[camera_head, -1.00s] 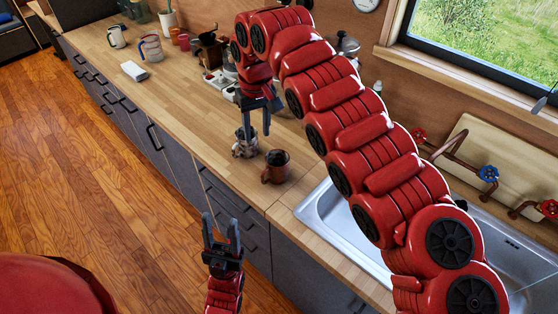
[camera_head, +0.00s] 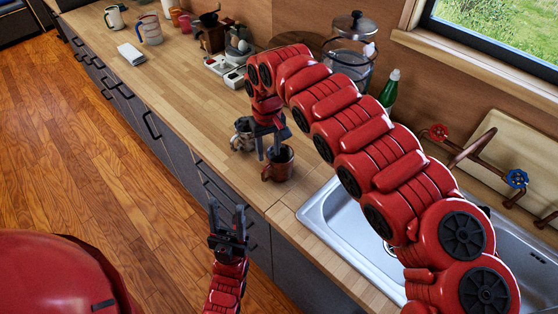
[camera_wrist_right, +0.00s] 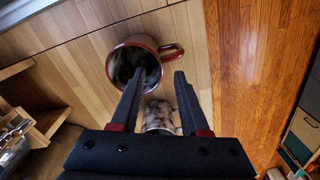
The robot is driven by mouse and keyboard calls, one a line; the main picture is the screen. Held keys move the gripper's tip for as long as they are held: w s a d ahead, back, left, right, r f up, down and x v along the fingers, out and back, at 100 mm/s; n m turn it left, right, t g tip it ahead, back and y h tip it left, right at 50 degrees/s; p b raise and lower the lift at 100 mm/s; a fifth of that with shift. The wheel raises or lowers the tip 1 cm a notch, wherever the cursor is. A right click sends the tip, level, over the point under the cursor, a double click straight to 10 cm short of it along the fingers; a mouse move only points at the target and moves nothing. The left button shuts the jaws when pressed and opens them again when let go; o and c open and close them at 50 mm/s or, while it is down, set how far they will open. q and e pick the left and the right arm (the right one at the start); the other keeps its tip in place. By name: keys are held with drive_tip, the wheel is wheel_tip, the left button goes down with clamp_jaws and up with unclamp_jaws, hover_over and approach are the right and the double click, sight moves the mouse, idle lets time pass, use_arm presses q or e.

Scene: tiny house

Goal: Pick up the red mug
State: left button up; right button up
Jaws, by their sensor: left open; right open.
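The red mug (camera_head: 284,168), dark brownish red, stands upright on the wooden counter near the sink. In the right wrist view its dark opening, red rim (camera_wrist_right: 112,62) and handle are visible, with the handle toward the right. My right gripper (camera_head: 268,154) is open and points down at the mug. In the right wrist view its fingertips (camera_wrist_right: 160,78) lie either side of the mug's handle-side wall, one overlapping the rim. Whether they touch it, I cannot tell. My left gripper (camera_head: 227,207) is open and empty in front of the counter edge.
A patterned mug (camera_head: 242,137) stands close beside the red mug; it also shows between the fingers in the right wrist view (camera_wrist_right: 159,114). The sink (camera_head: 335,222) is to the right.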

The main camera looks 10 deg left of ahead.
sight(269, 170)
drive_tip(key=f, duration=0.3)
drive_tip(key=shift+w+f+p, duration=0.25)
drive_tip(key=shift+f+p, duration=0.15)
drive_tip(key=shift+s+f+p, duration=0.2)
drive_tip(key=shift+f+p, duration=0.2)
drive_tip(key=shift+f, duration=0.05)
drive_tip(key=shift+w+a+f+p, duration=0.1)
drive_tip(key=shift+f+p, duration=0.75)
drive_tip(key=shift+f, duration=1.4)
drive_tip(key=shift+c, duration=0.2)
clamp_jaws()
